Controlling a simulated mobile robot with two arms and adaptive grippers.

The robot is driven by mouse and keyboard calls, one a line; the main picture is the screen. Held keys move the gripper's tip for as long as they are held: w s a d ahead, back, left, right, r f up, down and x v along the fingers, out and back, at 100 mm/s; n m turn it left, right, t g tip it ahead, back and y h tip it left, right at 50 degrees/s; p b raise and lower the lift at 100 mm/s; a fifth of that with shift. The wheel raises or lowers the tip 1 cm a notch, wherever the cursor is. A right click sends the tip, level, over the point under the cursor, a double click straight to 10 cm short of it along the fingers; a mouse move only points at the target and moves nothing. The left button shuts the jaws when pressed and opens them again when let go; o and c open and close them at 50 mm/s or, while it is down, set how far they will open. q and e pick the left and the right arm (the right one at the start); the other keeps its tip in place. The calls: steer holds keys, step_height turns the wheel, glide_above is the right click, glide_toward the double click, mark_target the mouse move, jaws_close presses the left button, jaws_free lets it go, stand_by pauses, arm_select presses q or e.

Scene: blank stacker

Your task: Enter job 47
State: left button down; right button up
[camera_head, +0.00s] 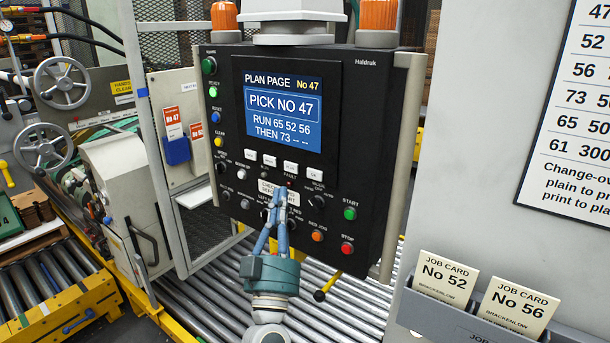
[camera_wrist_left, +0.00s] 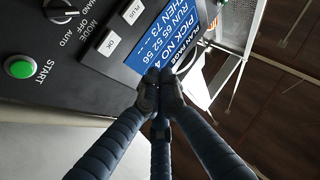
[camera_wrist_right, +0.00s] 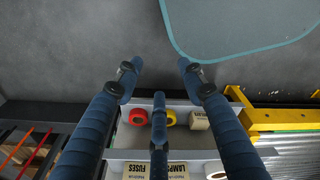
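The black control panel (camera_head: 340,215) has a blue screen (camera_head: 283,105) reading "PLAN PAGE No 47, PICK NO 47, RUN 65 52 56 THEN 73 -- --". A row of white keys sits below it, with the OK key (camera_head: 314,173) at the right end; PLUS (camera_wrist_left: 131,11) and OK show in the left wrist view. The green START button (camera_head: 350,213) is at lower right. My left gripper (camera_head: 280,192) has its fingertips together, empty, in front of the white label plate below the keys. I cannot tell if it touches. My right gripper (camera_wrist_right: 160,68) is open and empty, away from the panel.
Job cards No 52 (camera_head: 446,280) and No 56 (camera_head: 518,306) stand in a grey holder (camera_head: 470,323). A change-over chart (camera_head: 585,110) hangs at right. A roller conveyor (camera_head: 215,300) runs under the panel. The right wrist view shows a shelf with fuse and lamp boxes (camera_wrist_right: 178,170).

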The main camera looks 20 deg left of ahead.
mark_target(315, 175)
arm_select(q)
steer(key=w+d+b, duration=0.3)
steer(key=w, duration=0.5)
steer(key=shift+w+b, duration=0.15)
steer(key=shift+b, duration=0.2)
arm_select(e)
steer(key=shift+s+a+f, duration=0.1)
steer(key=shift+f, duration=0.85)
steer(key=shift+s+a+f, duration=0.1)
steer(key=shift+f, duration=0.85)
steer(key=shift+a, duration=0.3)
arm_select(q)
steer(key=shift+w+d, duration=0.1)
steer(key=shift+w+d, duration=0.1)
steer(key=shift+w, duration=0.2)
arm_select(e)
steer(key=shift+w+d, duration=0.1)
steer(key=shift+d, duration=0.1)
